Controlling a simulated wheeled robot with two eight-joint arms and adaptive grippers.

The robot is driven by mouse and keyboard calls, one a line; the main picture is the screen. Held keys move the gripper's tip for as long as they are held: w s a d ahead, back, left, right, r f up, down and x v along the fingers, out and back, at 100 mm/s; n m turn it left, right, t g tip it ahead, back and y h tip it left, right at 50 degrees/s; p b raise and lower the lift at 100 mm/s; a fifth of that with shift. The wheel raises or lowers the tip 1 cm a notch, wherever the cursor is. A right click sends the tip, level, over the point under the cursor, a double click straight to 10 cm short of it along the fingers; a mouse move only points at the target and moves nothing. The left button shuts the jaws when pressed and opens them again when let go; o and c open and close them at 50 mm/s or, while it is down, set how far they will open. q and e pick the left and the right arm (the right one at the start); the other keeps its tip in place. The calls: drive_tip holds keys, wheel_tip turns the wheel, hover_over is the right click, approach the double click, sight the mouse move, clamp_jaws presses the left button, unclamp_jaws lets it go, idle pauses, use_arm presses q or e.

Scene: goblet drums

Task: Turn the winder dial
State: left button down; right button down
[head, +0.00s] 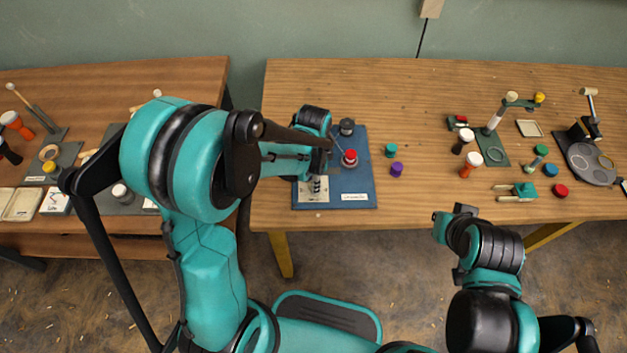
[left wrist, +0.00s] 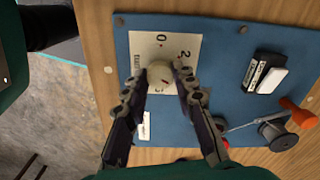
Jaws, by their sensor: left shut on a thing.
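The winder dial is a round cream knob (left wrist: 160,75) on a white number plate (left wrist: 150,45), which is fixed to a blue board (left wrist: 215,40). My left gripper (left wrist: 161,82) is shut on the knob, one dark finger on each side. The numbers 0, 2 and 3 show around it. In the head view, my left gripper (head: 316,178) reaches down over the white plate at the left of the blue board (head: 362,180) and hides the knob. My right arm is at the lower right, off the table; its finger opening cannot be made out.
Teal (head: 391,150) and purple (head: 396,169) pieces stand right of the board. The middle of the table beyond them is clear.

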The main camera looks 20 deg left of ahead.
use_arm(q)
drive_tip(key=c, duration=1.2)
unclamp_jaws()
drive_tip(key=shift+r, duration=0.1)
wheel_tip(320, 180, up, 12)
